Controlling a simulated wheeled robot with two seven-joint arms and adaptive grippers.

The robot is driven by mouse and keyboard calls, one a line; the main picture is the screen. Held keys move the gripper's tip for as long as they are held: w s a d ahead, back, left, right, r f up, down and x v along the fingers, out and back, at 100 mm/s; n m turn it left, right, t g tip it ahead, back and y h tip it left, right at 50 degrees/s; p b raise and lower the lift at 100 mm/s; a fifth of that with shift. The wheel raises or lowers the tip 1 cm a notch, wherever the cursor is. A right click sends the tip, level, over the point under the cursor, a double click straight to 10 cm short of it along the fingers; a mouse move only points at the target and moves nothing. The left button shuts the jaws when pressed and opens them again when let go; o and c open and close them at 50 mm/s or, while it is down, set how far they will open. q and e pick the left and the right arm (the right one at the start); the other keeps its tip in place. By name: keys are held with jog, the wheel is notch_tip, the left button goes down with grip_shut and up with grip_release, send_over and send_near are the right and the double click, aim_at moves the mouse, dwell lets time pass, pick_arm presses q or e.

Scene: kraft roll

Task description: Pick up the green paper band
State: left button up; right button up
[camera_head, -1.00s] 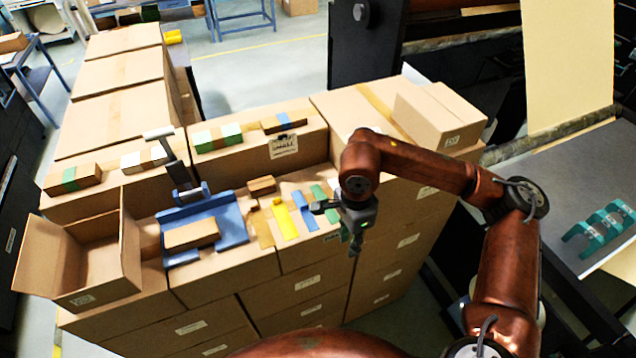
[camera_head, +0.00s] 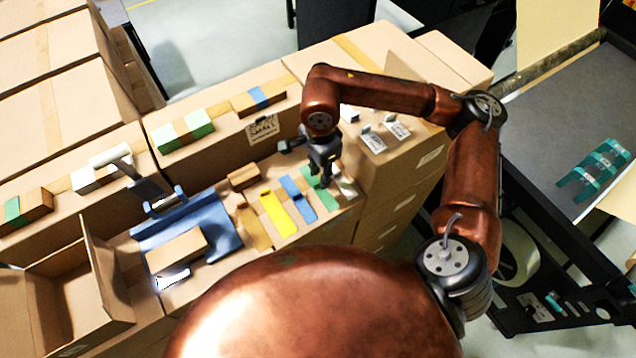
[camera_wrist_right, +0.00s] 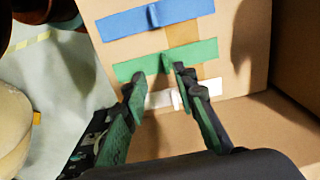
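I cannot tell whether the fingertips touch the band. The gripper hides part of the band in the head view. My left gripper is not in view.
A blue band (camera_head: 297,199), a yellow band (camera_head: 277,212) and a white band (camera_wrist_right: 160,99) lie beside the green one. A blue tray (camera_head: 222,226) holding a small box stands left, beside an open carton (camera_head: 102,285). A taller carton (camera_wrist_right: 300,95) rises on the right.

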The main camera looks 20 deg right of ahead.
aim_at(318, 186)
jog(key=f, duration=0.1)
jog(key=w+f+p, duration=0.1)
jog(key=shift+w+f, duration=0.1)
jog(key=shift+f, duration=0.3)
jog(key=shift+s+f+p, duration=0.25)
jog(key=shift+f+p, duration=0.15)
jog(key=shift+f, duration=0.6)
jog(key=shift+w, duration=0.2)
jog(key=shift+c, duration=0.7)
jog(key=shift+s, duration=0.15)
jog(key=c, duration=0.5)
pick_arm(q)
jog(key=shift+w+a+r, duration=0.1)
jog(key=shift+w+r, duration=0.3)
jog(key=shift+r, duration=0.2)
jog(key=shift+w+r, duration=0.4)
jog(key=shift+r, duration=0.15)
pick_arm(e)
grip_shut()
